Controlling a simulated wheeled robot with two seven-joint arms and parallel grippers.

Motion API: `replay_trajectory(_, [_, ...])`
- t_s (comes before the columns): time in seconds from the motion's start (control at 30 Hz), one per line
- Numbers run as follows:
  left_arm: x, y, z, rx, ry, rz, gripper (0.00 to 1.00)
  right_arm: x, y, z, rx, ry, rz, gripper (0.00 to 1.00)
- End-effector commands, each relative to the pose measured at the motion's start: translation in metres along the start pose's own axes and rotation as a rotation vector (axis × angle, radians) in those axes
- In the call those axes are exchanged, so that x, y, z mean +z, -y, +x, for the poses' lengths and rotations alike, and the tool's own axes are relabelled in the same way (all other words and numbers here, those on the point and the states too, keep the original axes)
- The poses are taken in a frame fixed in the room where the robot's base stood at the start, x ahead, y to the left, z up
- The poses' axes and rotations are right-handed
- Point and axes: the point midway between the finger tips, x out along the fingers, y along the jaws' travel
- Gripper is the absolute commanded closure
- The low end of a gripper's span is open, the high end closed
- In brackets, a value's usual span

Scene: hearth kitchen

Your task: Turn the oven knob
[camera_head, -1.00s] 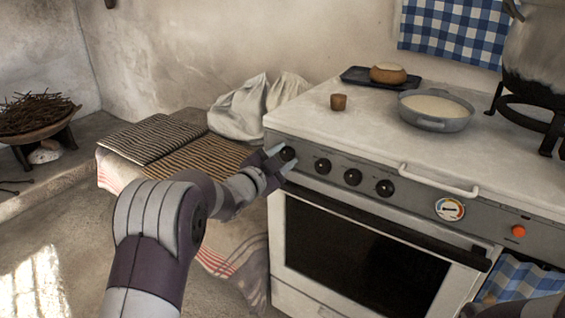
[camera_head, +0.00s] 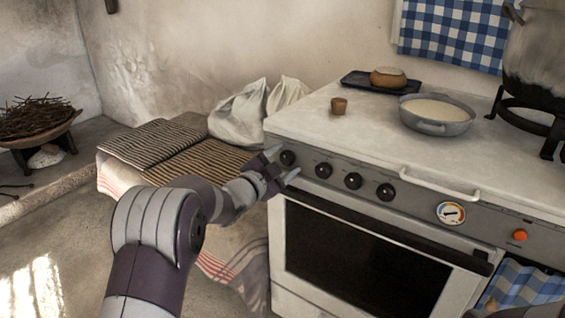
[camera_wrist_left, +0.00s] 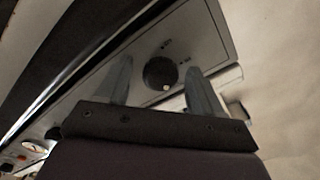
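The oven (camera_head: 360,262) is a white stove with a grey front panel and a row of several black round knobs. The leftmost knob (camera_head: 288,158) is right at my left gripper (camera_head: 281,165). In the left wrist view this black knob (camera_wrist_left: 160,73), with a pale dot near its lower edge, shows between the two fingers of my left gripper (camera_wrist_left: 158,88). The fingers are spread, with a gap on each side of the knob. Whether the fingertips reach around the knob or stop short of it I cannot tell.
A towel bar (camera_head: 440,183), a round dial gauge (camera_head: 451,213) and an orange button (camera_head: 520,235) are on the stove front. A grey pan (camera_head: 436,128) and a small brown cup (camera_head: 338,105) stand on top. Striped mats (camera_head: 160,140) and a white sack (camera_head: 240,115) lie left of it.

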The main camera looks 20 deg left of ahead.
Motion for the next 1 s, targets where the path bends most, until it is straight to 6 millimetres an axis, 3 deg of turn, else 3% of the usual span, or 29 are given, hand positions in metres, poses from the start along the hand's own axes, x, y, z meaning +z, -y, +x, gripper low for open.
replay_trajectory(0.17, [-0.002, 0.002, -0.007, -0.002, -0.001, 0.000, 0.33, 0.000, 0.000, -0.003, 0.000, 0.000, 0.000, 1.00])
replay_trajectory(0.5, [-0.002, 0.004, -0.092, -0.002, 0.003, -0.001, 0.33, -0.003, 0.000, -0.025, 0.000, 0.000, 0.000, 1.00])
replay_trajectory(0.63, [-0.001, 0.002, -0.116, -0.001, 0.003, 0.000, 0.33, -0.004, 0.000, -0.030, 0.000, 0.000, 0.000, 1.00])
replay_trajectory(0.77, [-0.001, 0.000, -0.126, 0.000, 0.000, 0.000, 0.33, -0.004, 0.000, -0.031, 0.000, 0.000, 0.000, 1.00])
replay_trajectory(1.0, [0.000, 0.000, -0.127, 0.000, 0.000, 0.000, 0.33, -0.004, 0.000, -0.030, 0.000, 0.000, 0.000, 1.00])
